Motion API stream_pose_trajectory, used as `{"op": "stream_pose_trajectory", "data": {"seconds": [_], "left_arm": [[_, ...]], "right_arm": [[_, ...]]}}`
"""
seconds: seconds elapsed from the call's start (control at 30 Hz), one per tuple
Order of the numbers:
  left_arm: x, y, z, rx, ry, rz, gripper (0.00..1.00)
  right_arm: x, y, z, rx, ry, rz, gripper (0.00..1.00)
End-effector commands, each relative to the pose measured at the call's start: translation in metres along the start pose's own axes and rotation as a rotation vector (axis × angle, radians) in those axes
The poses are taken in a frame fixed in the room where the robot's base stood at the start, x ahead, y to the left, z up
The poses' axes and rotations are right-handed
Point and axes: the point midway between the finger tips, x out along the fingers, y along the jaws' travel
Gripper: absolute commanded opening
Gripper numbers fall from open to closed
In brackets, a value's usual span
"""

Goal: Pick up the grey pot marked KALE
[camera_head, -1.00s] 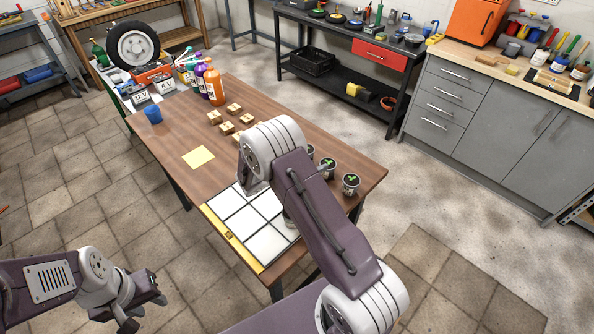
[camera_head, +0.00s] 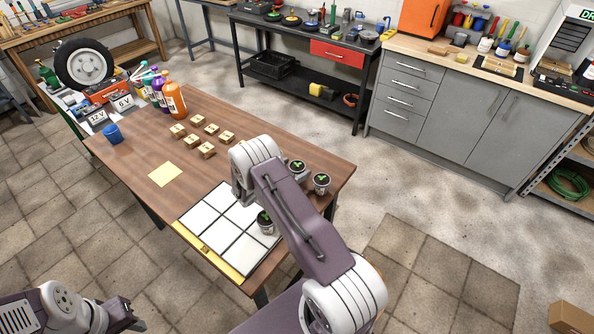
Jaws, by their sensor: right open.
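Small pots with dark tops and green leaf marks are on the wooden table. One pot (camera_head: 298,167) and another pot (camera_head: 321,183) stand near the table's right edge. A third pot (camera_head: 265,222) stands on the white grid mat (camera_head: 207,218), partly behind my right arm. The labels are too small to read, so I cannot tell which is KALE. My right gripper (camera_head: 241,194) is above the mat's upper part, open, its fingers mostly hidden by its own wrist. It is left of the pots.
Several small wooden blocks (camera_head: 207,150), a yellow note (camera_head: 165,174), a blue cup (camera_head: 113,134) and bottles (camera_head: 174,100) are on the wooden table (camera_head: 140,165). A grey cabinet (camera_head: 455,130) and a black workbench (camera_head: 290,50) stand behind. Floor between is clear.

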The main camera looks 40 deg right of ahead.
Motion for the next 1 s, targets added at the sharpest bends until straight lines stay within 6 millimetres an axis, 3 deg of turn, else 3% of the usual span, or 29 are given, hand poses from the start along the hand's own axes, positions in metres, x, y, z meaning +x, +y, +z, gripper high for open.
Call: {"op": "stream_pose_trajectory", "data": {"seconds": [0.27, 0.5, 0.83, 1.0], "left_arm": [[0.0, 0.0, 0.0, 0.0, 0.0, 0.0, 0.36], [0.0, 0.0, 0.0, 0.0, 0.0, 0.0, 0.36], [0.0, 0.0, 0.0, 0.0, 0.0, 0.0, 0.36], [0.003, 0.0, 0.0, 0.0, 0.0, 0.0, 0.36]], "right_arm": [[0.005, 0.0, 0.0, 0.0, 0.0, 0.0, 0.78], [0.005, 0.0, 0.0, -0.001, 0.0, 0.0, 0.12], [0.003, 0.0, 0.005, 0.0, -0.001, 0.0, 0.1], [-0.007, 0.001, 0.029, 0.004, -0.003, 0.002, 0.1]]}}
